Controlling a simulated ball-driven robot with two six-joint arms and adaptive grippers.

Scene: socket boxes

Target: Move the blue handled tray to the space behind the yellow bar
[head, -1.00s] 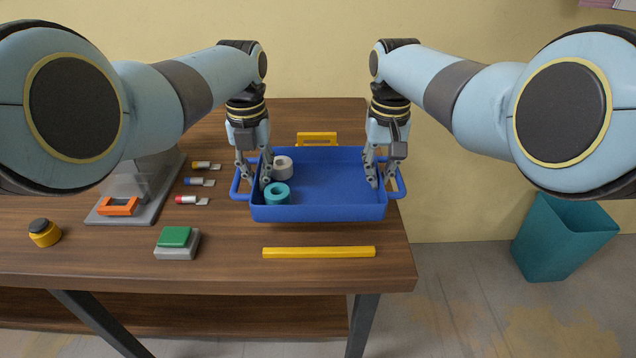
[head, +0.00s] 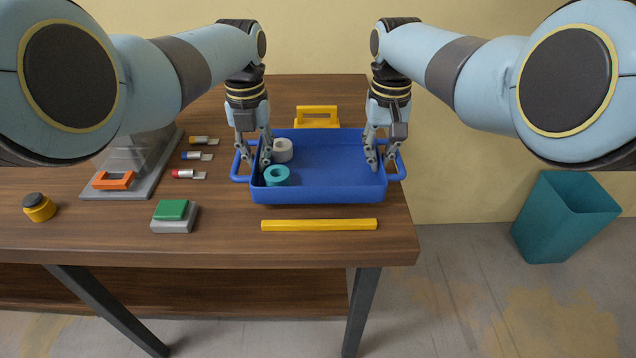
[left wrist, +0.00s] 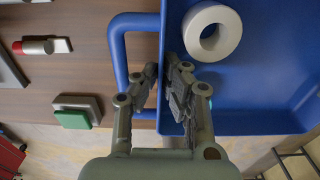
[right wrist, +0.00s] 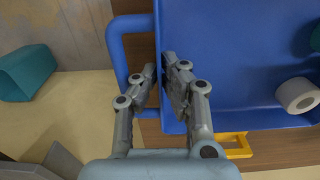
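The blue handled tray (head: 330,192) stands just behind the yellow bar (head: 318,225), long side along it, with a narrow strip of table showing between them. It holds a white ring and a teal ring. My left gripper (head: 262,163) has its fingers on both sides of the tray's left wall (left wrist: 165,20), inside the handle loop (left wrist: 118,55), and looks shut on it. My right gripper (head: 378,162) grips the right wall likewise, beside its handle (right wrist: 113,50). Whether the tray's underside touches the table cannot be told.
A yellow handled object (head: 318,112) stands close behind the tray. Left are several small coloured plugs (head: 190,173), a green-topped block (head: 173,212), a grey stand with an orange frame (head: 113,180) and a yellow-black knob (head: 38,207). A teal bin (head: 562,225) stands off the table's right.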

